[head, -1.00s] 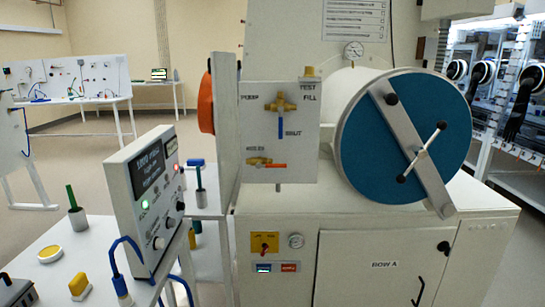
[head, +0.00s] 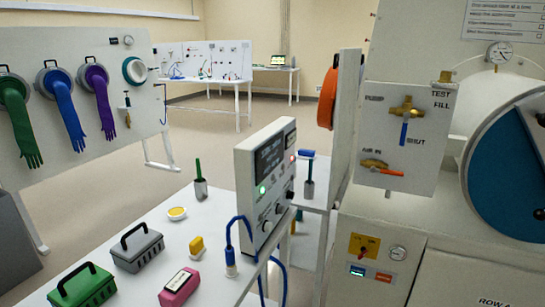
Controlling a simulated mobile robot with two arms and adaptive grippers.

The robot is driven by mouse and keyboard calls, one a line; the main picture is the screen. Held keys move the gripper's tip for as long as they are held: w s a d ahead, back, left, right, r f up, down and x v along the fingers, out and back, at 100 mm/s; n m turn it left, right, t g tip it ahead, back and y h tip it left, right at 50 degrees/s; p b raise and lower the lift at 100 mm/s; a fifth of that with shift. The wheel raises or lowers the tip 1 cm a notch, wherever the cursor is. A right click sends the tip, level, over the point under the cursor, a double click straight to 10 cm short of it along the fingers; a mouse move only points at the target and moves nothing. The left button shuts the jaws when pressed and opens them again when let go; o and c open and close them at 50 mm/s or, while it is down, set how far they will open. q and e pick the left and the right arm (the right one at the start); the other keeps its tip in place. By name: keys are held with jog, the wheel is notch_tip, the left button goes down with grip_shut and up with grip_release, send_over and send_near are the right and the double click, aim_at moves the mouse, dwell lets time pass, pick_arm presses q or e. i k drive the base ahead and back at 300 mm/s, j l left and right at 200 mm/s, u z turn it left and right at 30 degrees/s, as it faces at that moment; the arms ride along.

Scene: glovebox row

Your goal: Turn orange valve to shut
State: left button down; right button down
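The orange-handled valve (head: 388,172) has a brass body and sits low on a white panel (head: 426,142) at the right. Its orange lever lies nearly level and points right. The panel also carries the labels PUMP, TEST and FILL; the small label above the orange lever is hard to read. Neither of my grippers is in view.
A blue round door (head: 505,165) is cut off at the right edge. A white instrument box (head: 264,185) stands on a table with toolboxes (head: 136,247) and a pink block (head: 179,287). A glove board (head: 95,120) stands at the left. Open floor lies behind the table.

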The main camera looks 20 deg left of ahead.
aim_at(373, 169)
jog(key=i+l+u, duration=0.15)
jog(key=l, duration=0.2)
jog(key=i+l+u, duration=0.2)
jog(key=l, duration=0.2)
jog(key=i+l+u, duration=0.15)
jog(key=l, duration=0.25)
